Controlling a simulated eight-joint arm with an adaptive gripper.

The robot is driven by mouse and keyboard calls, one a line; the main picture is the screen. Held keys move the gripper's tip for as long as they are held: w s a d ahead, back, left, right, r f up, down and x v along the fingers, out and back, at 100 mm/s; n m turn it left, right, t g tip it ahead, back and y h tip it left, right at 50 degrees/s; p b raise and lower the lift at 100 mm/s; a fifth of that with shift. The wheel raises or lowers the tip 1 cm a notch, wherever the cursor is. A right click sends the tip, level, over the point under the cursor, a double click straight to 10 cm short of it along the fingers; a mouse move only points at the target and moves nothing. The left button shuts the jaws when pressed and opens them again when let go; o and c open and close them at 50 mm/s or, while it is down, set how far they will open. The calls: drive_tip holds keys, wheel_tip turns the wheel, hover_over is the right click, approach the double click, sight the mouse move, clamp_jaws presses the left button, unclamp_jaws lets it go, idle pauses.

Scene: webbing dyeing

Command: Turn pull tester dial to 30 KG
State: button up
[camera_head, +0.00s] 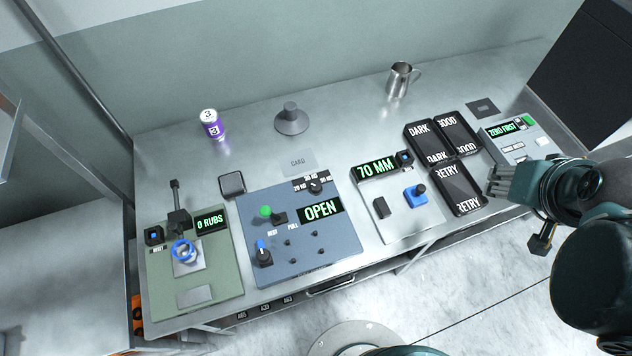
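The pull tester (293,264) is a blue-grey panel at the front middle of the steel bench. Its small black dial (316,187) sits at the upper right of the panel, with small KG labels around it. The labels are too small to read surely, and I cannot tell where the dial points. A display (320,209) below the dial reads OPEN. A green-knobbed lever (266,211) stands left of the display, and a blue-topped black knob (263,254) is at lower left. My gripper (498,182) is at the right, far from the dial. Its finger opening is unclear.
A green rub tester (158,285) stands left, reading 0 RUBS. A 70 MM gauge (408,214), dark trays (481,204) and a ZERO FIRST scale (530,145) are right. A purple can (211,125), grey cone (291,121) and metal jug (399,80) stand behind. The bench between is clear.

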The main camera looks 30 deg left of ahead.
drive_tip(key=w+a+f+n+g+p, duration=0.1)
drive_tip(key=w+a+n+g, duration=0.3)
drive_tip(key=a, duration=0.6)
drive_tip(key=n+g+p, duration=0.3)
drive_tip(key=n+p, duration=0.1)
drive_tip(key=n, duration=1)
approach(316, 185)
drive_tip(key=shift+w+d+f, duration=0.1)
drive_tip(key=shift+w+d, duration=0.1)
drive_tip(key=shift+d, duration=0.15)
drive_tip(key=shift+s+a+f+n, duration=0.3)
drive_tip(key=shift+s+a+f, duration=0.05)
drive_tip(key=shift+a, duration=0.1)
drive_tip(key=shift+f, duration=0.2)
drive_tip(key=shift+f, duration=3.7)
drive_tip(key=shift+c, duration=0.5)
